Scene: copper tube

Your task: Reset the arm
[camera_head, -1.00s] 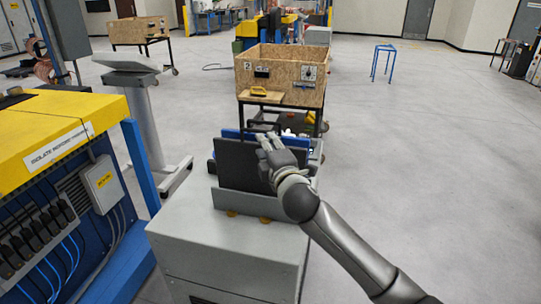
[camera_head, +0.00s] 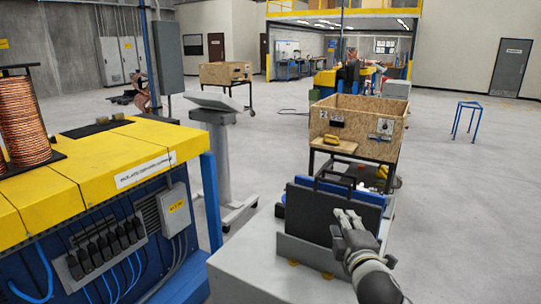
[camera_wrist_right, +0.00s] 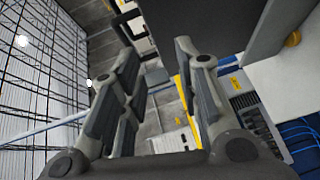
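My right gripper (camera_head: 347,218) is in the lower right of the head view, in front of a dark upright panel (camera_head: 312,215) on a grey cabinet. In the right wrist view my right gripper (camera_wrist_right: 155,75) has its fingers spread apart with nothing between them. The dark panel (camera_wrist_right: 205,25) is beyond and beside the fingers in that view. My left gripper is not in any view.
A yellow and blue machine (camera_head: 95,175) with copper coils (camera_head: 24,120) on top stands at the left. A wooden crate (camera_head: 345,125) on a stand is behind the panel. A pedestal (camera_head: 218,150) stands left of the cabinet.

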